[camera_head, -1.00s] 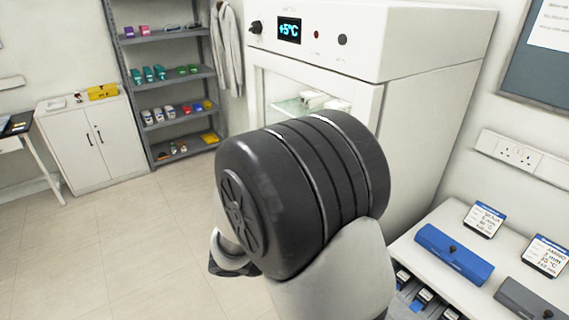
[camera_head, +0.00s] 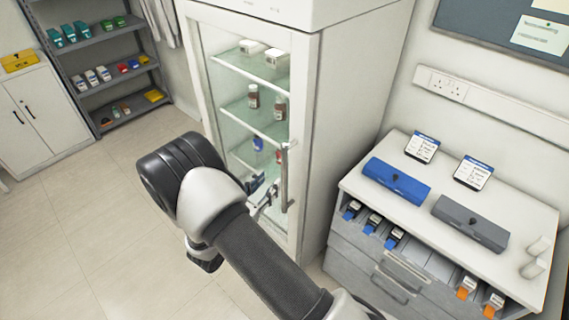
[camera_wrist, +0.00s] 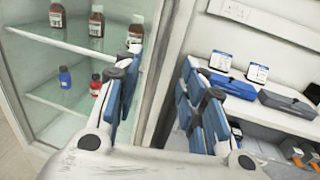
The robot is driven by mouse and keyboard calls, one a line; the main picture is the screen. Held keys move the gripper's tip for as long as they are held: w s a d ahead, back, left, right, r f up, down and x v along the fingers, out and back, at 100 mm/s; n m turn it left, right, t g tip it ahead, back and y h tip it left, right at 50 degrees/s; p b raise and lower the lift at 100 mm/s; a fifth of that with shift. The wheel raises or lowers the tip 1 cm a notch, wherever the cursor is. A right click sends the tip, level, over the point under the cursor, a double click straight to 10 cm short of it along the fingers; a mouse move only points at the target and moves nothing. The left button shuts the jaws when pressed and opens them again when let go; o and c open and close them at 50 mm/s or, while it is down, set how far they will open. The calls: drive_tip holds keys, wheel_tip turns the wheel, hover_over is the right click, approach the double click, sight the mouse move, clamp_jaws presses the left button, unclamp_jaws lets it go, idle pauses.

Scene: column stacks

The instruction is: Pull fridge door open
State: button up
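The fridge (camera_head: 330,140) stands in the middle of the head view with its glass door (camera_head: 235,110) shut. The door's metal handle (camera_head: 284,180) is an upright bar on the right side of its frame. My gripper (camera_head: 263,191) is in front of the lower part of the door, close to the handle. In the wrist view my gripper (camera_wrist: 163,75) is open, with its blue-padded fingers apart and the white fridge edge showing between them. I cannot clearly pick out the handle there, nor tell whether a finger touches it.
Bottles (camera_head: 253,96) and boxes stand on glass shelves inside. To the right is a white counter (camera_head: 440,190) with a blue case (camera_head: 396,182), a grey case (camera_head: 470,222) and drawers below. A shelf rack (camera_head: 105,60) and white cabinet (camera_head: 40,115) stand left. The floor in front is clear.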

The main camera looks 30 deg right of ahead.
sight(283, 166)
drive_tip(key=x, duration=1)
drive_tip(key=shift+w+d, duration=0.2)
drive_tip(key=shift+r, duration=0.1)
drive_tip(key=shift+c, duration=0.4)
clamp_jaws()
